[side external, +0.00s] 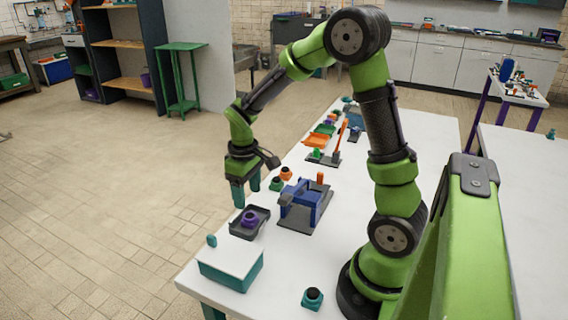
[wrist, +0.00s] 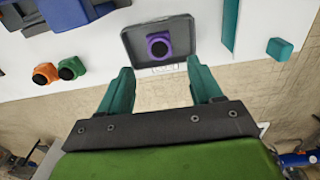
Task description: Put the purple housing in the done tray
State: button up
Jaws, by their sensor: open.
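The purple housing (side external: 249,217) sits inside a shallow dark grey tray (side external: 262,213) near the table's left edge. In the wrist view the housing (wrist: 158,47) lies toward the middle of the tray (wrist: 183,24), its round dark opening facing up. Small lettering shows beside the tray but is too small to read. My gripper (side external: 246,190) has its two teal fingers apart and empty, pointing down near the table's edge beyond the tray. In the wrist view the fingers (wrist: 159,72) are spread on either side of the line to the housing and do not touch it.
Orange (side external: 286,173) and green (side external: 276,184) housings stand by a blue fixture (side external: 306,204) on a grey plate. A teal box with a white top (side external: 230,262) stands in front of the tray. Another teal housing (side external: 312,299) is near my base.

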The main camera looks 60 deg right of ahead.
jog(key=s+a+r+m+t, duration=0.1)
jog(key=s+a+r, duration=0.1)
jog(key=r, duration=0.4)
jog(key=s+a+r+t, duration=0.2)
jog(key=a+r, duration=0.1)
jog(key=r, duration=0.2)
jog(key=s+a+r+m+t+y, duration=0.2)
jog(key=s+a+r+t, duration=0.2)
jog(key=s+a, duration=0.2)
jog(key=shift+s+a+r+m, duration=0.15)
jog(key=shift+s+r+m, duration=0.2)
jog(key=shift+s, duration=0.5)
